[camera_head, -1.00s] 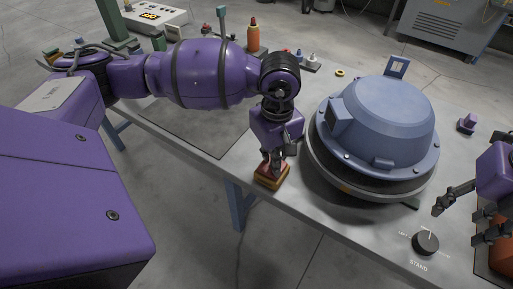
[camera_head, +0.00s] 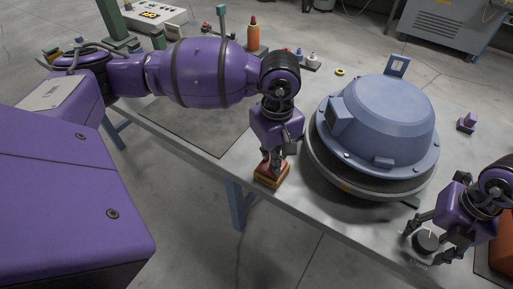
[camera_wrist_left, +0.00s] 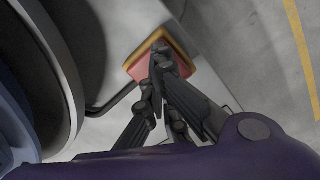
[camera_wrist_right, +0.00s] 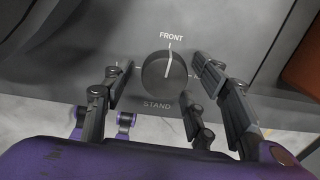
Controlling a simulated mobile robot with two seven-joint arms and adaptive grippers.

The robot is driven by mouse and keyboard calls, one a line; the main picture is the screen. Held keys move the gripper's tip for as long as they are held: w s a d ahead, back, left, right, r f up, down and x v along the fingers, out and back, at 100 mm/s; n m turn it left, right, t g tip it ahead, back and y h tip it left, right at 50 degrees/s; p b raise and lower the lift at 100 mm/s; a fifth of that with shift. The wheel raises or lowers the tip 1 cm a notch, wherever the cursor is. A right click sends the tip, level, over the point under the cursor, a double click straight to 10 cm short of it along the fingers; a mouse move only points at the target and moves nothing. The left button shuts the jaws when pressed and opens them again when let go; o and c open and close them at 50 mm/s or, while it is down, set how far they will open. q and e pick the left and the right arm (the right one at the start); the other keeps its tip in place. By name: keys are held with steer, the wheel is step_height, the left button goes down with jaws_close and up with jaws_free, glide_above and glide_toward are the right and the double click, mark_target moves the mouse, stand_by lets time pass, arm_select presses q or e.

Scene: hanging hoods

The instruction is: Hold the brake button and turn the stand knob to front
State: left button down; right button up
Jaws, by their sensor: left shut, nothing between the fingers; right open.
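The brake button (camera_head: 271,176), a red top on a yellow base, sits at the table's front edge. My left gripper (camera_head: 272,157) is shut and empty, its fingertips on or just over the red top. The left wrist view shows these fingertips (camera_wrist_left: 160,52) over the button (camera_wrist_left: 136,70); whether it is pressed down I cannot tell. The black round stand knob (camera_head: 427,240) lies at the front right. My right gripper (camera_wrist_right: 161,76) is open, its fingers on both sides of the knob (camera_wrist_right: 157,74), with small gaps visible. The knob's white line points up, towards the FRONT label (camera_wrist_right: 171,37).
A blue domed hood (camera_head: 383,115) on a round dark stand (camera_head: 345,183) fills the table between my two grippers. An orange-brown object (camera_head: 500,255) lies right of the knob. Bottles (camera_head: 254,35) and small items stand at the back.

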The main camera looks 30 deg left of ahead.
mark_target(426, 239)
steer(key=c, duration=1)
arm_select(q)
steer(key=shift+d, duration=0.1)
arm_select(e)
steer(key=shift+c, duration=0.3)
steer(key=shift+a+n, duration=0.1)
steer(key=shift+n, duration=0.2)
steer(key=o, duration=1.1)
steer(key=shift+c, duration=0.2)
step_height(426, 239, up, 12)
